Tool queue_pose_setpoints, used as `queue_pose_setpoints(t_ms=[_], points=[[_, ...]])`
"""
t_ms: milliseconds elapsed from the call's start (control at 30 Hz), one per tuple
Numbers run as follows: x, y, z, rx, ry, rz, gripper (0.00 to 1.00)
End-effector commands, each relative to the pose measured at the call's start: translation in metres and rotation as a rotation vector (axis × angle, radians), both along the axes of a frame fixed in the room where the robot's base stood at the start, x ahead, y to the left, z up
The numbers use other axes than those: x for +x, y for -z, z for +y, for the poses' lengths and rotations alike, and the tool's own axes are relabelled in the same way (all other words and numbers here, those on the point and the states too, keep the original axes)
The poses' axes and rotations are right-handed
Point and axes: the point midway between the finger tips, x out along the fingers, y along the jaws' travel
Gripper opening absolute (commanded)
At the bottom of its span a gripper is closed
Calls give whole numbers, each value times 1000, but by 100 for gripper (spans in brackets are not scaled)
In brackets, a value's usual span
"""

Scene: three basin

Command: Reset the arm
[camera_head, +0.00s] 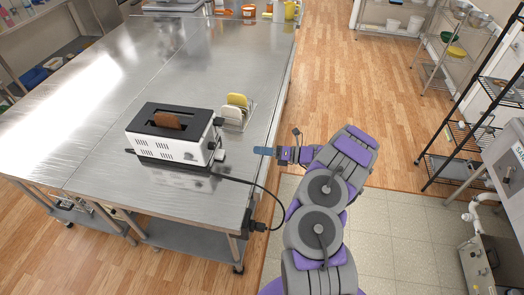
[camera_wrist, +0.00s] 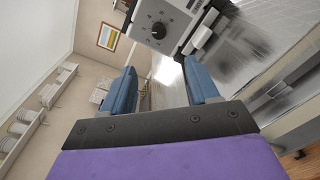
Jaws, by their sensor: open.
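My arm reaches forward from the bottom of the head view, purple and grey. My gripper (camera_head: 264,151) points left at the right edge of the steel table, near the toaster. In the wrist view my gripper (camera_wrist: 160,90) has its two blue fingers spread apart with nothing between them. The white and black toaster (camera_head: 172,135) stands on the table with a brown bread slice (camera_head: 168,120) in its top.
The steel table (camera_head: 200,62) fills the left. A small rack (camera_head: 236,120) with yellow and white pieces stands behind the toaster. A black cord (camera_head: 245,182) runs to the table's edge. Shelves (camera_head: 462,150) and a sink stand at the right, with clear floor (camera_head: 365,75) between.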

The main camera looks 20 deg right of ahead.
Motion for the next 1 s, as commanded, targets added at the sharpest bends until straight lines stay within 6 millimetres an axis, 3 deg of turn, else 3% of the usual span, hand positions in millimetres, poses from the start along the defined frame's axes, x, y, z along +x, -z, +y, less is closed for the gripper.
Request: queue_pose_setpoints(t_ms=[467,567,767,1000], points=[[1,-6,7,-9,-18,-16,60],[2,-24,27,-37,-74,-63,60],[-12,-82,100,-150,-285,-244,60],[-60,-138,178,-309,-563,-485,60]])
